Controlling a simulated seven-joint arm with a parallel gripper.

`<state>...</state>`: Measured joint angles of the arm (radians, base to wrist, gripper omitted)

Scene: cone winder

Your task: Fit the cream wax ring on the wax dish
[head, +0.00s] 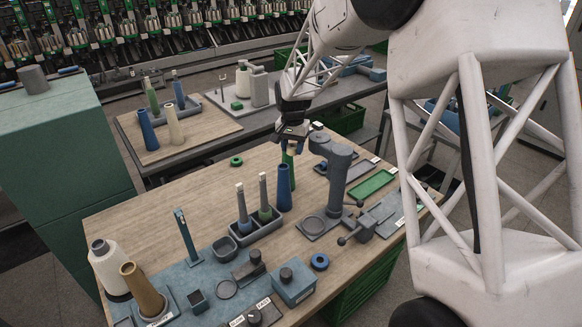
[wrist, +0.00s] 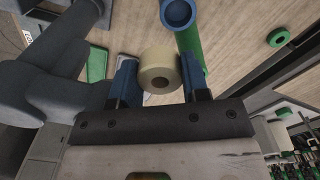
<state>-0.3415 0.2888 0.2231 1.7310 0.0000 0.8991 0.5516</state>
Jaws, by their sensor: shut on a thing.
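My gripper (head: 291,146) hangs above the wooden table near its far edge. In the head view the ring is mostly hidden by the fingers. I cannot tell for sure which part is the wax dish; a round grey dish (head: 226,289) lies on the blue mat, and another round grey disc (head: 314,224) sits on the base of the grey stand. Both are apart from my gripper, toward the near side.
A green cone (wrist: 190,52) stands below my gripper beside a blue cone (head: 284,188). The tall grey stand (head: 338,172) rises close on the right. A green ring (head: 236,161) and a blue ring (head: 320,261) lie loose. The far-left tabletop is clear.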

